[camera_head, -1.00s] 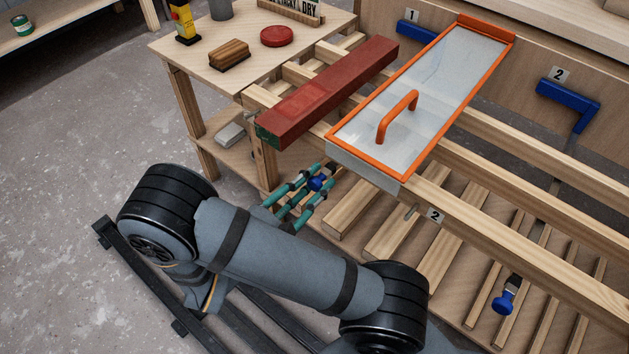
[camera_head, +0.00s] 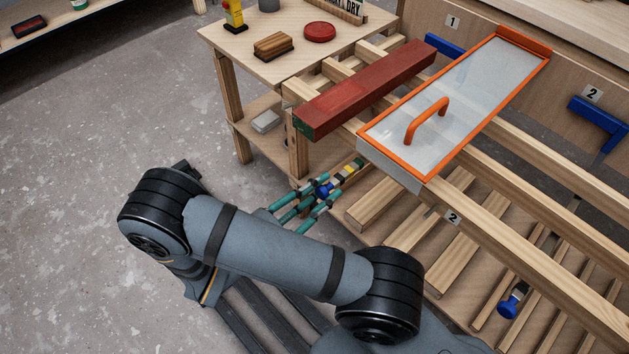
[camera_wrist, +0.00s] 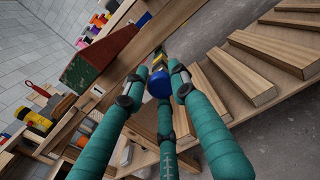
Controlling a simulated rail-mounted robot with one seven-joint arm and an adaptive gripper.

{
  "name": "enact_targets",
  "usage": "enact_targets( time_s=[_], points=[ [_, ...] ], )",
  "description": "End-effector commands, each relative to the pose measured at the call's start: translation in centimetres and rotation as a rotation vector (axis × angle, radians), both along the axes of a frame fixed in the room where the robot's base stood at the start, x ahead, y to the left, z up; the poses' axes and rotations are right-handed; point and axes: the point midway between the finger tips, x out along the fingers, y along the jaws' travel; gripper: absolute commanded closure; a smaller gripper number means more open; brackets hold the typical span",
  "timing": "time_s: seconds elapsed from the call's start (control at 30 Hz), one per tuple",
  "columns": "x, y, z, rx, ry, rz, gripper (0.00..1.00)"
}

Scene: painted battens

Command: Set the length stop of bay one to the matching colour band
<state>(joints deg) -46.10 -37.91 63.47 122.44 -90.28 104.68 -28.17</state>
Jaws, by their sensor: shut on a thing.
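My gripper (camera_head: 312,202), with teal fingers, is shut on the blue knob (camera_head: 324,190) of bay one's length stop. The knob also shows between the fingers in the wrist view (camera_wrist: 159,86). Behind the knob, a rod with yellow, pale and dark bands (camera_head: 347,172) sticks out towards my gripper from under the bench frame. A red batten (camera_head: 365,88) with a dark green end lies across the rails above; it also shows in the wrist view (camera_wrist: 100,60). The individual bands are too small to tell apart fully.
An orange-framed clear cover (camera_head: 470,85) with a handle lies right of the batten. Bay two's blue knob (camera_head: 512,303) is at the lower right. A side table (camera_head: 285,62) holds a brush and a red lid. Wooden slats lie under the rails; open floor is left.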

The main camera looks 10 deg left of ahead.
Motion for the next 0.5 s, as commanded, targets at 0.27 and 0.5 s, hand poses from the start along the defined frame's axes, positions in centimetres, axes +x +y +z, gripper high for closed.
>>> enact_targets(
  time_s=[0.27,0.5],
  points=[
    [-0.08,0.08,0.37,0.001,-0.012,0.003,0.72],
    [-0.04,0.06,0.25,0.000,-0.009,0.003,0.58]
  ],
)
